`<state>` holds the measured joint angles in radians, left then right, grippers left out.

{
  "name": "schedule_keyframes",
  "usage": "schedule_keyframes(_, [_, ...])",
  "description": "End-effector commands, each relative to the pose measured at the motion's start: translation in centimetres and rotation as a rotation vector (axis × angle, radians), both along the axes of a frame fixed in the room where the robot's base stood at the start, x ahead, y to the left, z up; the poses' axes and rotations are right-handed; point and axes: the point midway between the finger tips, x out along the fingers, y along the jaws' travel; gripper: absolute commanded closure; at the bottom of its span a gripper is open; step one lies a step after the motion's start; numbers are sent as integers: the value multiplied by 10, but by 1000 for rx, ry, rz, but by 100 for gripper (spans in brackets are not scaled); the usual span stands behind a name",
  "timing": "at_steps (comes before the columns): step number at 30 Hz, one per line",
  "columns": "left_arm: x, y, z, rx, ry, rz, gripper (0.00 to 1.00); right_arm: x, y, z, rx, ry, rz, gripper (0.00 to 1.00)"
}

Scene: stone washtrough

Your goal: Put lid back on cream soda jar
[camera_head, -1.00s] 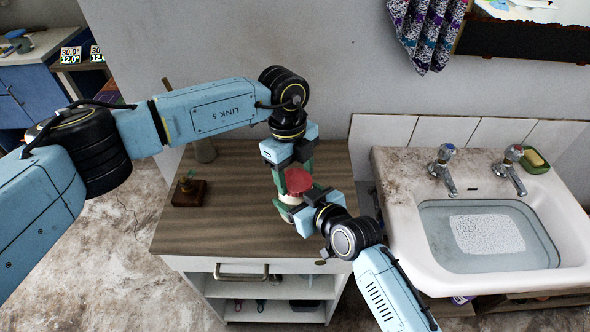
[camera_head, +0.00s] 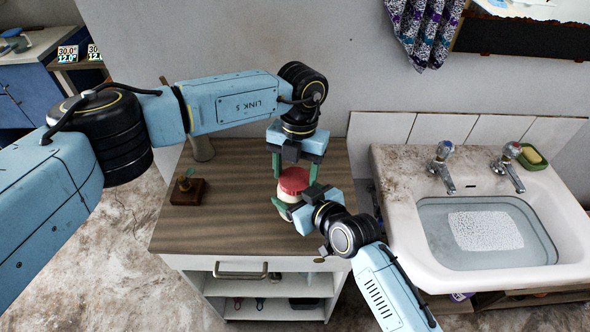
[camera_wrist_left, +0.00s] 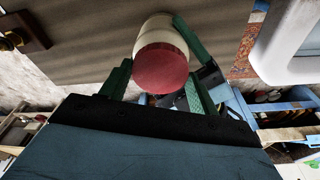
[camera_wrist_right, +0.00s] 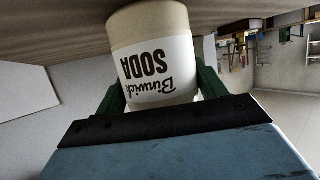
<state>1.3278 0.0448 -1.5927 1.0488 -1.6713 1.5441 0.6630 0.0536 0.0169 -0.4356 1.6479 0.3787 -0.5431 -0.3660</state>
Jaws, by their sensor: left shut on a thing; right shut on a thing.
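The red lid (camera_head: 293,180) is between the fingers of my left gripper (camera_head: 296,174), which comes down from above and is shut on it. The pale cream soda jar (camera_head: 289,197) stands upright on the wooden cabinet top, directly under the lid. My right gripper (camera_head: 299,204) is shut around the jar's body from the front right. In the left wrist view the lid (camera_wrist_left: 161,69) lines up with the jar (camera_wrist_left: 158,30); whether it is fully seated I cannot tell. The right wrist view shows the jar's "SODA" label (camera_wrist_right: 155,68) between the fingers; the lid is out of sight there.
The cabinet top (camera_head: 225,220) is mostly clear left of the jar. A small dark wooden block with a brass piece (camera_head: 188,191) and a grey bottle-like object (camera_head: 202,149) stand there. The water-filled sink (camera_head: 480,235) is to the right.

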Motion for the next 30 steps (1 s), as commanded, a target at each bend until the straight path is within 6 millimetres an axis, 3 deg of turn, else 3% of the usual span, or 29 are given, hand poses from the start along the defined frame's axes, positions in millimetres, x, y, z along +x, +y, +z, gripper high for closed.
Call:
schedule_keyframes(6, [0, 0, 1, 0, -1, 0, 60, 0, -1, -1, -2, 2, -1, 92])
schedule_keyframes(7, [0, 0, 1, 0, -1, 0, 38, 0, -1, -1, -2, 2, -1, 92])
schedule_keyframes(12, [0, 0, 1, -1, -1, 1, 17, 0, -1, -1, -2, 2, -1, 92])
schedule_keyframes(22, [0, -1, 5, -2, 0, 0, 17, 0, 0, -1, -3, 2, 0, 92])
schedule_keyframes(30, [1, 0, 38, -3, -2, 1, 17, 0, 0, -1, -3, 2, 0, 92])
